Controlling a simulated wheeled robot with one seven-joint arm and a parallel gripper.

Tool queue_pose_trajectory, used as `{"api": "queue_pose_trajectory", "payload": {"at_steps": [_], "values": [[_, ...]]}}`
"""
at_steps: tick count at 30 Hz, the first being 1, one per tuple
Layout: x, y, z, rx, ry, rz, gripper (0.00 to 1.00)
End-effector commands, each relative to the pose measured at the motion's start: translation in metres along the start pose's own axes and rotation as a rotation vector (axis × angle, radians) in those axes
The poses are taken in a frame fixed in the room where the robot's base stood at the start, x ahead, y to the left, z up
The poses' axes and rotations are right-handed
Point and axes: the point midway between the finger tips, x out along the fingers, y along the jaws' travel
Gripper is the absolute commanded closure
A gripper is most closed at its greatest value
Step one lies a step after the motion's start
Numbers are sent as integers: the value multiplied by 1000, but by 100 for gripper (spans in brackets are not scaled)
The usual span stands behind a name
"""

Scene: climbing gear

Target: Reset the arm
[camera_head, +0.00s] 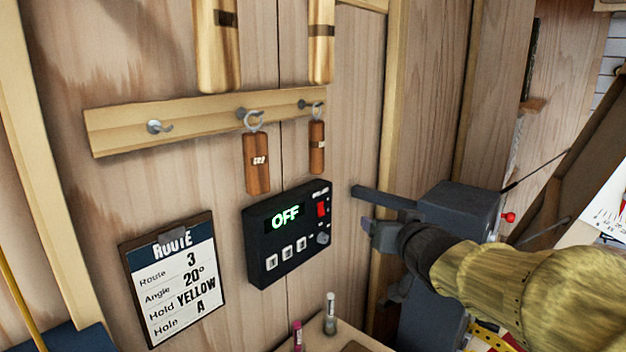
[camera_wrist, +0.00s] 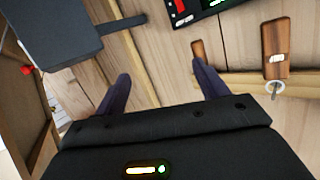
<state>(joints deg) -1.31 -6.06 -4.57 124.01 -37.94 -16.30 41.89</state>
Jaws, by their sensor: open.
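My gripper (camera_head: 366,213) is in front of the wooden wall, to the right of the black control box (camera_head: 287,233). Its fingers stand apart with nothing between them. In the wrist view my gripper (camera_wrist: 160,88) also shows two separated dark fingers, with bare wall panelling between them. My arm reaches in from the lower right of the head view. The control box shows a green OFF display and a red switch. The box also shows in part at the top of the wrist view (camera_wrist: 205,8).
A wooden rail (camera_head: 190,122) with hooks holds two hanging wooden tags (camera_head: 257,165), (camera_head: 317,150). A route board (camera_head: 172,280) hangs lower left. A dark grey box-like object (camera_head: 460,207) stands right of my gripper.

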Motion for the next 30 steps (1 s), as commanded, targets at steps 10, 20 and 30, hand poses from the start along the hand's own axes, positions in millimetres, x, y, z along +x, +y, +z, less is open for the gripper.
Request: {"api": "queue_pose_trajectory", "payload": {"at_steps": [10, 20, 30], "values": [[-28, 41, 213, -32, -571, 199, 28], [-107, 33, 345, -35, -1049, 176, 28], [-113, 31, 350, -35, -1075, 168, 28]]}}
